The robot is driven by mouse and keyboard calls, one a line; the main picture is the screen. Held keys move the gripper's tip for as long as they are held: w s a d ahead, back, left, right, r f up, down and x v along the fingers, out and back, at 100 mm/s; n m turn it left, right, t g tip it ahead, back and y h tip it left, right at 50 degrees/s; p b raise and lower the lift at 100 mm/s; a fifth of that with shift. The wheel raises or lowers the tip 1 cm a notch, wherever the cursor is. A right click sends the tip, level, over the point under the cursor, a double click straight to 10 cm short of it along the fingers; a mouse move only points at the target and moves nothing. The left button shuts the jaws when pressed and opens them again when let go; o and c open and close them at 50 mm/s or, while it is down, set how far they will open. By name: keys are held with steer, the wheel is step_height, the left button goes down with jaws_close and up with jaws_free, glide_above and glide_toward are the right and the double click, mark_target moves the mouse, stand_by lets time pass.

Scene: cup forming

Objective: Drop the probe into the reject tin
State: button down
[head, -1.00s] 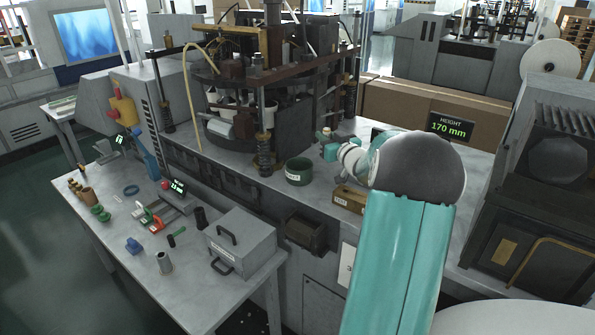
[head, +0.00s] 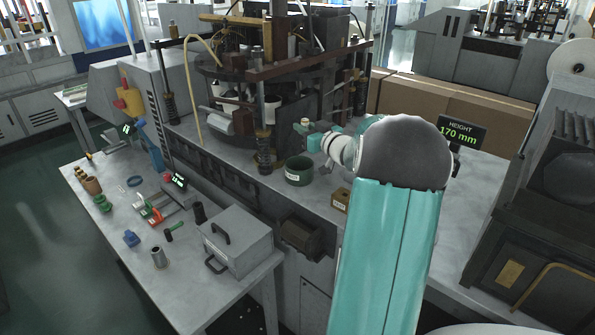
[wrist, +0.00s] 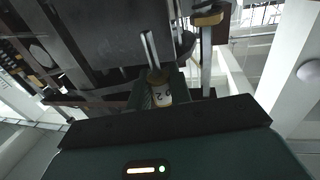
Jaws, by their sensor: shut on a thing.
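My gripper (head: 308,132) is in the head view at the end of my teal arm, over the counter by the machine. It is shut on the probe (wrist: 158,88), which in the wrist view has a thin metal rod and a pale numbered band with orange. In the head view only a small pale and dark part of the probe (head: 302,124) shows at the jaws. The reject tin (head: 299,178), a round dark green open tin with a white label, stands on the counter. In the picture it is just below and slightly left of my gripper; the height between them is unclear.
The machine (head: 255,75) with posts and a round table rises behind the tin. A small cardboard box (head: 341,199) stands right of the tin. A height display (head: 460,132) reads 170 mm. A lower bench (head: 120,255) at left holds a grey case (head: 237,243) and several small tools.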

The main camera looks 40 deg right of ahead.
steer(key=shift+w, duration=0.1)
steer(key=shift+w+d+f, duration=0.15)
steer(key=shift+d+f, duration=0.15)
steer(key=shift+d, duration=0.1)
steer(key=shift+a+f, duration=0.2)
steer(key=shift+a, duration=0.15)
steer(key=shift+d+f, duration=0.15)
steer(key=shift+f, duration=2.5)
steer(key=c, duration=1.2)
jaws_free()
steer(key=shift+r, duration=0.1)
